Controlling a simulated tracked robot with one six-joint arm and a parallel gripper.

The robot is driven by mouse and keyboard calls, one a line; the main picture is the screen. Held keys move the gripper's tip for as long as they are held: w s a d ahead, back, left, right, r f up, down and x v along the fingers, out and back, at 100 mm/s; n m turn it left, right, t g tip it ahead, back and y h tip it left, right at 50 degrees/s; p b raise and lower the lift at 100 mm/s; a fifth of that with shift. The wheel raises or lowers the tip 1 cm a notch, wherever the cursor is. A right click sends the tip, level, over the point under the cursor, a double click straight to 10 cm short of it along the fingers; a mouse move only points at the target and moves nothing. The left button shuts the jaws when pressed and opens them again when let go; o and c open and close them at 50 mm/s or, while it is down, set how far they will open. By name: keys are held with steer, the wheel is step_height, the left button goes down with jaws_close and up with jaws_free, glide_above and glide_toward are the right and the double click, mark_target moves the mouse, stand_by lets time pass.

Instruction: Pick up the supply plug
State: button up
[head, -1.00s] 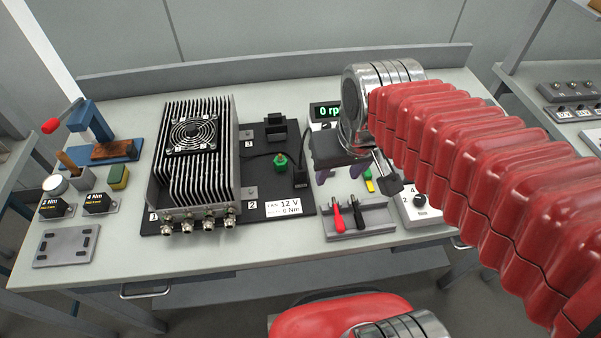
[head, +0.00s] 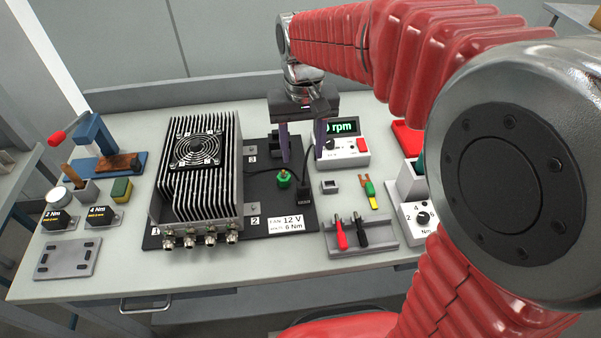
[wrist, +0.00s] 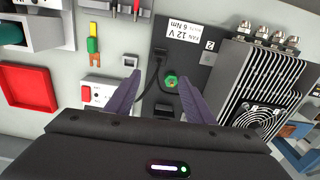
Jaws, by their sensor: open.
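A black plug (head: 304,195) on a black cable lies at the right edge of the dark mounting plate, beside a green round part (head: 284,179). I take this black plug for the supply plug, but no label confirms it. In the wrist view the plug (wrist: 161,52) shows beyond the fingertips, with its cable curving down between them. The green part (wrist: 172,81) also lies between the fingers there. My gripper (head: 302,157) is open and empty, pointing down above the plate, behind the plug in the head view. Its fingers (wrist: 158,76) are apart from the plug.
The rpm meter (head: 343,148) stands close right of my gripper. A tray (head: 359,238) with red and black probes lies at front right. A torque dial box (head: 420,218) stands right of it.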

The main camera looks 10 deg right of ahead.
mark_target(304, 185)
steer(key=shift+s+r, duration=0.2)
steer(key=shift+r, duration=0.2)
step_height(304, 185, down, 8)
steer(key=shift+f, duration=0.25)
stand_by(0.3)
steer(key=shift+s+d+f, duration=0.1)
steer(key=shift+f, duration=1.25)
steer(key=shift+s+d+f, duration=0.1)
steer(key=shift+f, duration=1.2)
steer(key=shift+c, duration=0.5)
